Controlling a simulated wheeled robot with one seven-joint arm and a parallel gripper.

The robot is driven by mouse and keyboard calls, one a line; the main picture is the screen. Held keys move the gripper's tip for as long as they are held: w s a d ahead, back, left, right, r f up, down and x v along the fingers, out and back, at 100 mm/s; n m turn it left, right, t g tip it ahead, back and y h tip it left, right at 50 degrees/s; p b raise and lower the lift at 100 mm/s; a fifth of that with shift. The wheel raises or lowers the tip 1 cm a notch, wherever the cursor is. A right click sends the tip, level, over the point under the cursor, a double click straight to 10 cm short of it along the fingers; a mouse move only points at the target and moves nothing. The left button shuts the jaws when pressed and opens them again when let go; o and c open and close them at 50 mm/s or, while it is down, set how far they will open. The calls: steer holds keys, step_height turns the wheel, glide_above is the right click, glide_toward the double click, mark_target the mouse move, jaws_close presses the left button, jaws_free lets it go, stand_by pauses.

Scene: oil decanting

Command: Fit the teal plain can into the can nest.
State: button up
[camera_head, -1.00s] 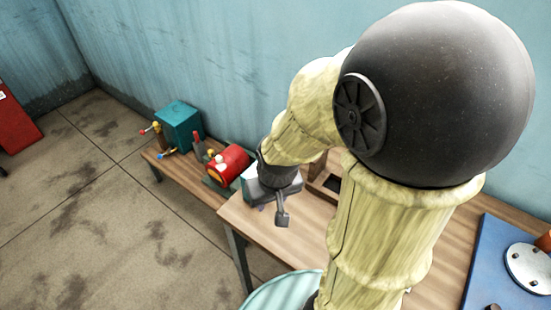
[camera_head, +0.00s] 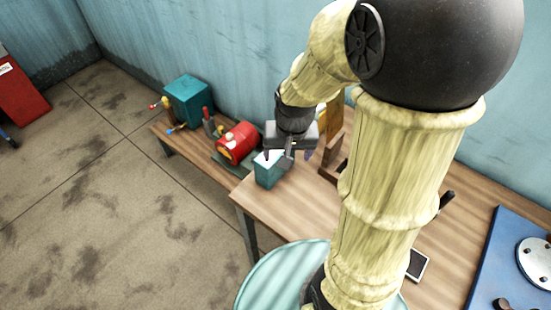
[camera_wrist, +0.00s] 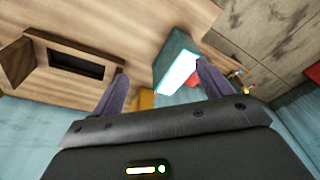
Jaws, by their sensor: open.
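The teal plain can (camera_head: 268,172) is a small teal box with a white top, standing near the left end of the wooden table. My gripper (camera_head: 288,155) is open and empty, just above and to the right of the can. In the wrist view the can (camera_wrist: 164,50) shows beyond the right finger, which hides part of it. My gripper (camera_wrist: 160,86) has its two fingers wide apart there. A wooden frame with a dark recess (camera_wrist: 35,62), which looks like the can nest, is left of the fingers. In the head view the wooden frame (camera_head: 329,150) is partly hidden by my arm.
A red drum (camera_head: 238,143) lies on a green base on the lower bench to the left. A larger teal box (camera_head: 188,100) with coloured taps stands behind it. A blue board (camera_head: 492,265) is at the right. A dark-screened device (camera_head: 417,265) lies near the front.

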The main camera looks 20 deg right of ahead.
steer(key=w+r+m+g+p, duration=0.2)
steer(key=w+r+m+p, duration=0.2)
steer(key=w+m, duration=0.4)
steer(key=w+r, duration=0.1)
steer(key=w, duration=0.2)
steer(key=shift+w+r+p, duration=0.2)
steer(key=shift+w+p, duration=0.15)
steer(key=shift+p, duration=0.05)
steer(key=p, duration=0.3)
glide_toward(275, 162)
steer(key=w+f, duration=0.2)
steer(key=w+d+f, duration=0.1)
steer(key=w+f, duration=0.2)
steer(key=shift+w+d+f, duration=0.2)
steer(key=shift+f, duration=0.1)
